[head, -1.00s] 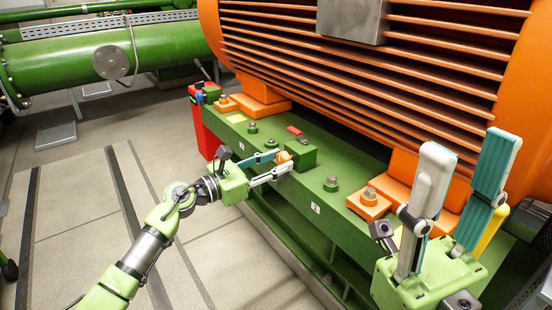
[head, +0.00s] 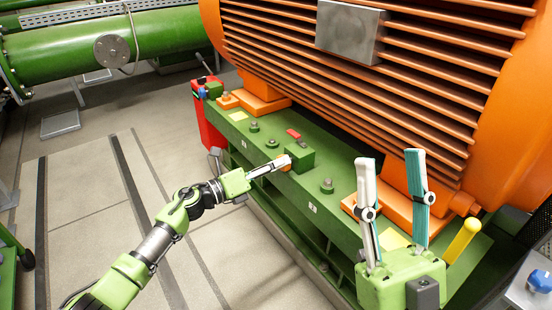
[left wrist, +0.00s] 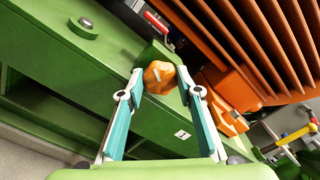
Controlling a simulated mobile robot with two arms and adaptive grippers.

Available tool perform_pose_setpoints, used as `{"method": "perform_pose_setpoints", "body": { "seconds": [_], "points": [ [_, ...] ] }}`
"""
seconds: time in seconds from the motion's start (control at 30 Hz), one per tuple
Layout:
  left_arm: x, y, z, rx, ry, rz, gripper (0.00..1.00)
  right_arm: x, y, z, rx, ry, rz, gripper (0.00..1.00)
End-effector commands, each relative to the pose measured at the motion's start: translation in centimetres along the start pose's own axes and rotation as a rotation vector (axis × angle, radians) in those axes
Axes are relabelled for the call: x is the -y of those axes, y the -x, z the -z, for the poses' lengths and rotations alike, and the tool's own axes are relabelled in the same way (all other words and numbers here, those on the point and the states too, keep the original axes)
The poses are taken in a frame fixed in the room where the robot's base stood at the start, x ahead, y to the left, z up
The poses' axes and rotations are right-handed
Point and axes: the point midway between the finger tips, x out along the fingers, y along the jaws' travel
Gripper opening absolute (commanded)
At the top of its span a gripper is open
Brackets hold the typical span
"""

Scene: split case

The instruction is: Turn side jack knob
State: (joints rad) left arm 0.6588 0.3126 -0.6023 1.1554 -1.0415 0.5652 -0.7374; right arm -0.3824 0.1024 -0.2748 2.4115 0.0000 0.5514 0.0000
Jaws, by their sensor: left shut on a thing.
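The orange side jack knob (left wrist: 158,77) sits on the end of a green jack block (head: 301,154) on the motor's base rail. In the left wrist view the knob lies between the fingertips of my left gripper (left wrist: 163,86), which is shut on it. In the head view this gripper (head: 283,162) reaches the knob from the left and hides part of it. My right gripper (head: 391,158) is at the lower right, fingers pointing up, spread apart and empty.
The large orange finned motor (head: 370,80) stands on the green base rail (head: 327,203) behind the jack block. A red box (head: 209,125) stands at the rail's far left end. A yellow cylinder (head: 462,240) is right of my right gripper.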

Motion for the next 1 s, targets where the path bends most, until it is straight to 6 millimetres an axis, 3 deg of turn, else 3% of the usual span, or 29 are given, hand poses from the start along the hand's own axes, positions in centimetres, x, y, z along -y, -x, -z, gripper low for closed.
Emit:
{"method": "perform_pose_setpoints", "body": {
  "seconds": [0.2, 0.5, 0.8, 1.0],
  "points": [
    [0.1, 0.0, -0.2, 0.0, 0.174, -0.002, 0.11, -0.8, 0.6, -7.2, 0.352, 0.019, -0.012, 0.4],
    [-0.1, 0.0, -0.2, 0.001, 0.381, -0.002, 0.11, -1.9, 5.0, -14.1, 0.743, 0.035, -0.032, 0.4],
    [-0.2, 0.0, -0.1, 0.001, 0.503, -0.003, 0.1, -2.5, 8.9, -16.9, 0.963, 0.041, -0.045, 0.4],
    [-0.3, 0.0, 0.0, 0.002, 0.532, -0.002, 0.1, -2.7, 9.9, -17.5, 1.015, 0.042, -0.049, 0.4]
  ]
}}
